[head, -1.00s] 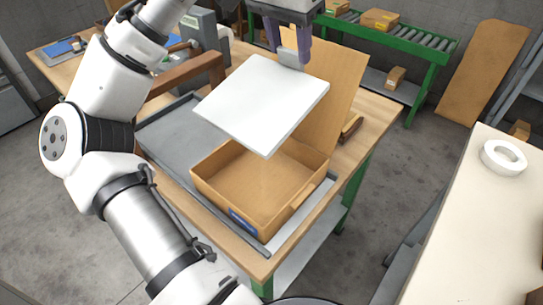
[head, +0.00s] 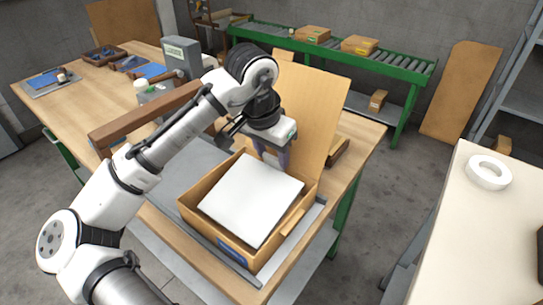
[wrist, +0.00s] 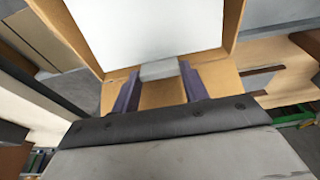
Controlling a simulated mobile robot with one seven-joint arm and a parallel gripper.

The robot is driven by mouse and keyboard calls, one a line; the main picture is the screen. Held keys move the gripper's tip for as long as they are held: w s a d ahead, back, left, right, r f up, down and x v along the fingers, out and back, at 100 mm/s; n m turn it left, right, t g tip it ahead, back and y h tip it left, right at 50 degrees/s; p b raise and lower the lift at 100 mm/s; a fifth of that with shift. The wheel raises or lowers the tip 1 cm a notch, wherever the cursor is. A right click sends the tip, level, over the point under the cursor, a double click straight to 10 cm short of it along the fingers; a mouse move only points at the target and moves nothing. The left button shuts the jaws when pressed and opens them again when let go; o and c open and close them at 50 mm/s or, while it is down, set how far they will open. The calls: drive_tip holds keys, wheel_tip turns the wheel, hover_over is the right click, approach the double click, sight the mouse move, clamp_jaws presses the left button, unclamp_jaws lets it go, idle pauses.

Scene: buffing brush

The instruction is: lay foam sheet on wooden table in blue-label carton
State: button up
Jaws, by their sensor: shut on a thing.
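The white foam sheet (head: 252,198) lies level within the walls of the open blue-label carton (head: 199,222); how deep it sits is hard to tell. The carton stands on a grey tray on the wooden table (head: 345,172), its blue label (head: 232,249) on the near wall and its tall flap up at the back. My gripper (head: 272,160) is at the carton's back side, pointing down, shut on a grey tab at the sheet's edge. In the wrist view, my two purple fingers (wrist: 158,88) flank that tab, and the foam sheet (wrist: 150,30) extends beyond it.
A wooden bar (head: 140,118) stands left of the carton. A grey machine (head: 183,55) and blue mats are farther back on the table. A green roller conveyor (head: 400,68) carries cartons behind. A cream table with a white tape roll (head: 488,172) is at the right.

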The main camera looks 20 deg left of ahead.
drive_tip(key=shift+f, duration=0.65)
drive_tip(key=shift+f, duration=0.15)
drive_tip(key=o, duration=1.2)
drive_tip(key=v, duration=1.2)
